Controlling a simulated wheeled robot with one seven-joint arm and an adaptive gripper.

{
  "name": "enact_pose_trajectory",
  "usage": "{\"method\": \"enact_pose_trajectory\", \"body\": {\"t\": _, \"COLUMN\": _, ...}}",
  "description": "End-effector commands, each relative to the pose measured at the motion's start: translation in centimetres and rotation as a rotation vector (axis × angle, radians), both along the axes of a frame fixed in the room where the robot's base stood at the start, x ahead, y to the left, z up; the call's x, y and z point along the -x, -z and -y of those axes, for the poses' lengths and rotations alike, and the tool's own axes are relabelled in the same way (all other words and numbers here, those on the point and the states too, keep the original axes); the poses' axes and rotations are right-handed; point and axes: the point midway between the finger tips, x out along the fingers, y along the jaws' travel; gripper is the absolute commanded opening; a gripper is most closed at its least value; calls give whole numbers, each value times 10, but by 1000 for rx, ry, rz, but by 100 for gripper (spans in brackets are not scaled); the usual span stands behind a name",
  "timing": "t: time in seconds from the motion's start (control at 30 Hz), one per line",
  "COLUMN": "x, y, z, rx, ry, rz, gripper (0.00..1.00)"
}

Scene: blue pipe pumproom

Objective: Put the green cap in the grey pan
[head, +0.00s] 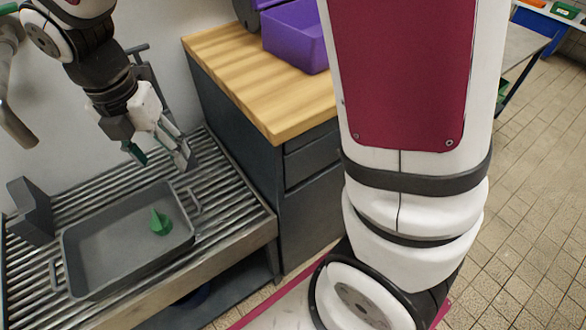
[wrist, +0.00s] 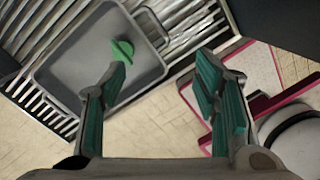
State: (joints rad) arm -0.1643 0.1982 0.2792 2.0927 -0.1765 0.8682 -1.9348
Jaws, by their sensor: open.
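The green cap (head: 160,222) lies inside the grey pan (head: 84,287), toward the pan's right side. The pan has a handle at each end and sits on a slatted metal rack. My gripper (head: 160,160) is above the rack, behind and above the pan, with its fingers apart and nothing between them. In the wrist view the cap (wrist: 122,50) lies in the pan (wrist: 60,65), beyond the left fingertip. My open gripper (wrist: 160,75) has green finger pads and is apart from the cap.
The slatted rack (head: 215,195) has bare room right of the pan. A dark grey block-like object (head: 30,212) stands at the rack's left. A wood-topped cabinet (head: 230,70) carrying a purple bin (head: 297,38) stands behind at the right.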

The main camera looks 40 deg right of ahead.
Motion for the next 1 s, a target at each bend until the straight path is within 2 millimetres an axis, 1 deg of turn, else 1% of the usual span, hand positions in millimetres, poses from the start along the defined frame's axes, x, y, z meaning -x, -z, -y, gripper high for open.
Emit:
{"method": "enact_pose_trajectory", "body": {"t": 0.03, "x": 12, "y": -19, "z": 18, "rx": 7, "ry": 149, "rz": 25, "gripper": 56}}
{"method": "enact_pose_trajectory", "body": {"t": 0.1, "x": 31, "y": -38, "z": 40, "rx": 14, "ry": 373, "rz": 49, "gripper": 56}}
{"method": "enact_pose_trajectory", "body": {"t": 0.17, "x": 49, "y": -52, "z": 58, "rx": 14, "ry": 566, "rz": 69, "gripper": 56}}
{"method": "enact_pose_trajectory", "body": {"t": 0.2, "x": 62, "y": -61, "z": 69, "rx": 13, "ry": 696, "rz": 82, "gripper": 56}}
{"method": "enact_pose_trajectory", "body": {"t": 0.27, "x": 82, "y": -72, "z": 84, "rx": 8, "ry": 888, "rz": 101, "gripper": 56}}
{"method": "enact_pose_trajectory", "body": {"t": 0.3, "x": 96, "y": -79, "z": 94, "rx": 0, "ry": 1018, "rz": 113, "gripper": 56}}
{"method": "enact_pose_trajectory", "body": {"t": 0.37, "x": 118, "y": -87, "z": 106, "rx": -9, "ry": 1211, "rz": 127, "gripper": 56}}
{"method": "enact_pose_trajectory", "body": {"t": 0.4, "x": 133, "y": -92, "z": 114, "rx": -20, "ry": 1339, "rz": 137, "gripper": 56}}
{"method": "enact_pose_trajectory", "body": {"t": 0.47, "x": 155, "y": -96, "z": 123, "rx": -36, "ry": 1532, "rz": 145, "gripper": 56}}
{"method": "enact_pose_trajectory", "body": {"t": 0.5, "x": 170, "y": -99, "z": 129, "rx": -48, "ry": 1658, "rz": 149, "gripper": 56}}
{"method": "enact_pose_trajectory", "body": {"t": 0.6, "x": 205, "y": -100, "z": 139, "rx": -78, "ry": 1953, "rz": 147, "gripper": 56}}
{"method": "enact_pose_trajectory", "body": {"t": 0.73, "x": 240, "y": -97, "z": 144, "rx": -109, "ry": 2251, "rz": 130, "gripper": 56}}
{"method": "enact_pose_trajectory", "body": {"t": 0.83, "x": 256, "y": -94, "z": 146, "rx": -122, "ry": 2399, "rz": 113, "gripper": 56}}
{"method": "enact_pose_trajectory", "body": {"t": 0.9, "x": 263, "y": -93, "z": 146, "rx": -127, "ry": 2458, "rz": 107, "gripper": 56}}
{"method": "enact_pose_trajectory", "body": {"t": 1.0, "x": 266, "y": -92, "z": 146, "rx": -127, "ry": 2495, "rz": 102, "gripper": 56}}
